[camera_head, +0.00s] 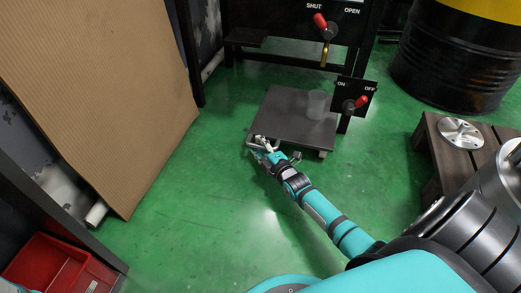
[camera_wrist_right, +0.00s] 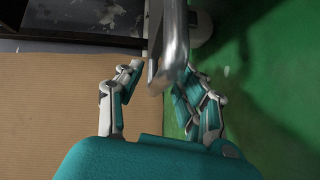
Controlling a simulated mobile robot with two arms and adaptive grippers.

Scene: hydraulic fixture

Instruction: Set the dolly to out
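The dolly (camera_head: 291,118) is a low dark grey platform on the green floor, below the black fixture in the head view. A translucent cup-like container (camera_head: 317,104) stands on its right part. A metal handle (camera_head: 254,141) is at its near left corner; in the wrist view the handle (camera_wrist_right: 174,45) is a grey metal bar. My right gripper (camera_head: 265,148) is at this handle. In the wrist view its fingers (camera_wrist_right: 158,85) are spread on either side of the bar, with a gap on the left; contact on the right is unclear. My left gripper is out of view.
The fixture carries a red SHUT/OPEN lever (camera_head: 321,22) and a red ON/OFF lever (camera_head: 360,102). A brown panel (camera_head: 100,80) leans at left above a red bin (camera_head: 50,265). A black barrel (camera_head: 455,60) and wooden pallet (camera_head: 437,150) stand right. Floor left of the dolly is clear.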

